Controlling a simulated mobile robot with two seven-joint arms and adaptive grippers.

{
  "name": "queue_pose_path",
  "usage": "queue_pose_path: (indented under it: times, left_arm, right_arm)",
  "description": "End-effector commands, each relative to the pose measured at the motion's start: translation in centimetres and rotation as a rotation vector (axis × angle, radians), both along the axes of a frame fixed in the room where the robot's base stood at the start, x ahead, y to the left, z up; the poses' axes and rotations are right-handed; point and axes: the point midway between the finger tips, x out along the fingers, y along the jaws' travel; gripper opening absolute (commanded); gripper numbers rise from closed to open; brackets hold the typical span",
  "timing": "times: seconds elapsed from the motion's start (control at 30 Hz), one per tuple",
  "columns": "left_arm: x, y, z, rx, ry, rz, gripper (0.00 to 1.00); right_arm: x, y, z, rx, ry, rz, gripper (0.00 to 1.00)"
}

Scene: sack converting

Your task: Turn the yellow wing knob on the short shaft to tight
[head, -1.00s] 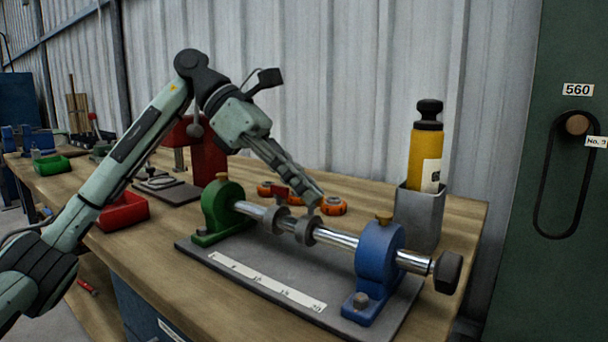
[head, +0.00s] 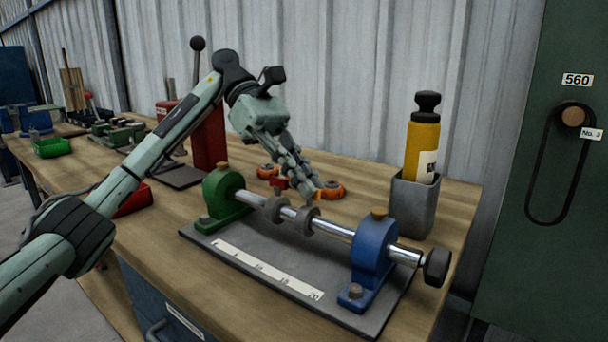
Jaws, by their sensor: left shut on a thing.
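The chrome shaft (head: 338,232) runs through a green block (head: 222,193) and a blue block (head: 373,250) on a grey plate. Two grey collars sit on it between the blocks, a left one (head: 274,209) and a right one (head: 304,221). A red knob (head: 280,184) shows above the left collar. A small patch of the yellow wing knob (head: 317,196) shows at my left fingertips, above the right collar. My left gripper (head: 315,192) points down and is shut on this knob, mostly hiding it. My right gripper is out of view.
Orange rings (head: 331,190) lie behind the shaft. A grey holder (head: 414,206) with a yellow bottle (head: 423,150) stands behind the blue block. A black end knob (head: 437,267) sticks out at right. A red press (head: 208,135) stands behind the green block.

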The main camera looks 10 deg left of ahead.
Motion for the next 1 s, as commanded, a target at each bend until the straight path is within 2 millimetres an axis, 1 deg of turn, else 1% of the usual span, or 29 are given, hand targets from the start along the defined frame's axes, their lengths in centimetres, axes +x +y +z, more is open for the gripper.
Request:
queue_pose_path:
  times: [0.27, 0.3, 0.47, 0.77, 0.87, 1.0]
  left_arm:
    - [0.0, 0.0, 0.1, -0.002, -0.002, 0.000, 0.00]
    - [0.0, 0.0, 0.1, -0.002, -0.002, 0.000, 0.09]
    - [0.0, 0.0, 0.1, -0.001, -0.001, 0.000, 0.28]
    - [0.1, 0.1, 0.1, 0.001, -0.001, 0.001, 0.28]
    - [0.4, 0.6, 0.7, 0.002, -0.002, 0.003, 0.28]
    - [1.2, 2.1, 2.1, 0.002, -0.003, 0.005, 0.28]
  right_arm:
    - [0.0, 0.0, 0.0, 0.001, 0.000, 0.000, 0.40]
    - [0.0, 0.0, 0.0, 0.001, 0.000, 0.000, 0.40]
    - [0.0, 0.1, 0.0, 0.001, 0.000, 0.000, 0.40]
    - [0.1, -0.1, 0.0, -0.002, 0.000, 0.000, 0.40]
    - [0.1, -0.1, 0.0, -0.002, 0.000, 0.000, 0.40]
    - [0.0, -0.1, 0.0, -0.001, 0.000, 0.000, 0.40]
